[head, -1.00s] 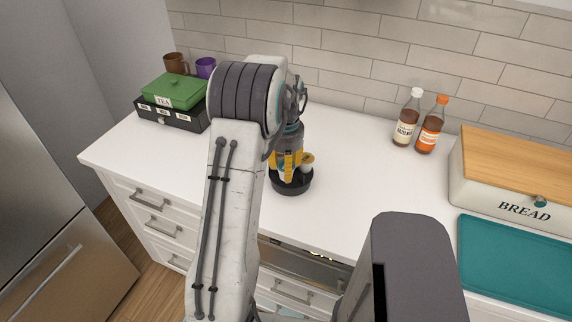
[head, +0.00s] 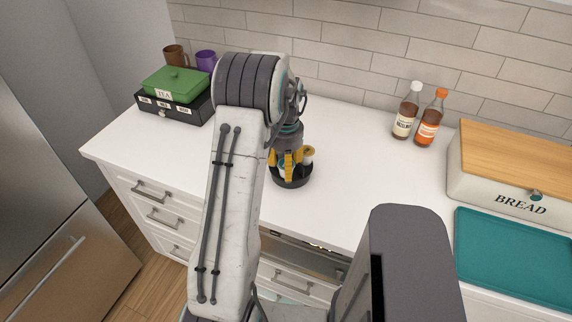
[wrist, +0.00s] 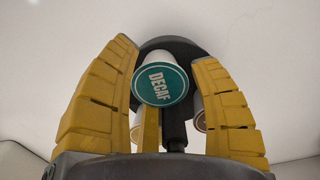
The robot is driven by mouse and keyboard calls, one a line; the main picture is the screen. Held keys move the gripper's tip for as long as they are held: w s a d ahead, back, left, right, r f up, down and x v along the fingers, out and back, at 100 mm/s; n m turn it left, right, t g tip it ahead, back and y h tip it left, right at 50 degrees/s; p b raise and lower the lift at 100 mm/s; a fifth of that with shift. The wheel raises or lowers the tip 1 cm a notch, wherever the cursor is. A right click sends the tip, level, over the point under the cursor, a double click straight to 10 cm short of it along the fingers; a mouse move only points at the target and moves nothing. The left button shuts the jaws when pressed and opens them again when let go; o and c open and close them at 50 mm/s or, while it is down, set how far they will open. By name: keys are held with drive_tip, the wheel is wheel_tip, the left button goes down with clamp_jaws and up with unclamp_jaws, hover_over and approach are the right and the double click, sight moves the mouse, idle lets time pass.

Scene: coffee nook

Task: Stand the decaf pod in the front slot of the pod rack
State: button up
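The decaf pod (wrist: 161,82), white with a teal lid marked DECAF, sits between the yellow fingers of my gripper (wrist: 165,52) in the wrist view. The fingers are spread, with a narrow gap showing at the pod's right. The black round pod rack (head: 292,182) stands on the counter below my gripper (head: 286,166) in the head view. The rack also shows behind the pod in the wrist view (wrist: 178,45). The pod is at the rack, but its seat in the slot is hidden.
Another pod (head: 308,155) stands at the rack's right side. A green tea box (head: 175,84) on a black drawer box (head: 190,108) is at the left. Two syrup bottles (head: 406,112) (head: 430,118), a bread box (head: 500,190) and a teal board (head: 515,255) are at the right.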

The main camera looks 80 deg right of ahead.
wheel_tip(320, 180, up, 12)
drive_tip(key=b, duration=0.5)
drive_tip(key=shift+r, duration=0.2)
idle(0.4)
